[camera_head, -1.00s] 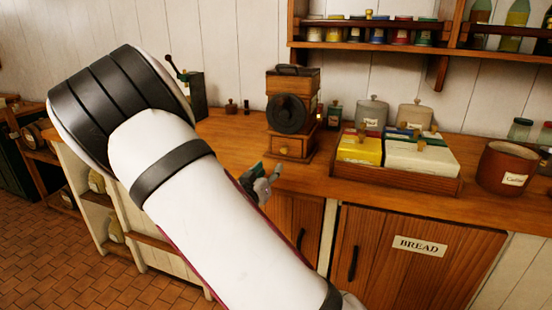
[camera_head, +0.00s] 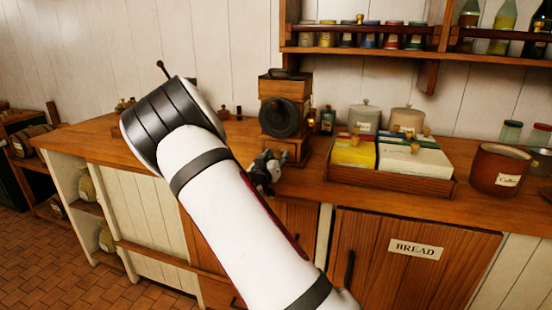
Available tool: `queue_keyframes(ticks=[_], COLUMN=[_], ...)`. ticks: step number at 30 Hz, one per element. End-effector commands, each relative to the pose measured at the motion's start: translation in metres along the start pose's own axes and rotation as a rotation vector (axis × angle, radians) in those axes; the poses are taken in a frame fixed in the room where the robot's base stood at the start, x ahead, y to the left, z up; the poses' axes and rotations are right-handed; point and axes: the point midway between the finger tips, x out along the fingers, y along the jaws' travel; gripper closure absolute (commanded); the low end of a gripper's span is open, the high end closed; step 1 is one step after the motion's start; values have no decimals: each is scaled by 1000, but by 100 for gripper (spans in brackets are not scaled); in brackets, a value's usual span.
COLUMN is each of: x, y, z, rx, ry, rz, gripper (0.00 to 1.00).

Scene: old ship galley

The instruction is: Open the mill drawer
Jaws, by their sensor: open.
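The wooden mill (camera_head: 286,92) with a black round disc on its front stands on the counter, left of the box tray. Its drawer is at the bottom front, and is now mostly hidden behind my gripper; only part of the mill's base (camera_head: 305,150) shows. My gripper (camera_head: 283,160) is open, just in front of the mill's base at the counter's front edge. I cannot tell whether it touches the drawer or its knob. My white arm covers the counter front left of the mill.
A wooden tray (camera_head: 388,184) with yellow and white boxes stands right of the mill. A brown pot (camera_head: 497,170) and canisters (camera_head: 364,119) are farther right and behind. A shelf of jars (camera_head: 372,48) hangs above. Cupboard doors, one marked BREAD (camera_head: 416,248), are below the counter.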

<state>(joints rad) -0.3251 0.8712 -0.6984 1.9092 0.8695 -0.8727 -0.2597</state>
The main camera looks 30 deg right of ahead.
Motion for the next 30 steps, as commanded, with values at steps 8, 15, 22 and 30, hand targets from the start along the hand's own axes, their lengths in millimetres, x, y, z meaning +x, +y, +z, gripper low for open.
queue_keyframes(ticks=[8, 15, 22, 30], x=[0, 0, -22, -77], y=[0, 0, -1, 0], z=[0, 0, -2, -2], rx=[0, 0, 0, 0], ry=[0, 1, -1, 0], rz=[0, 0, -3, -3], gripper=[73, 100, 100, 100])
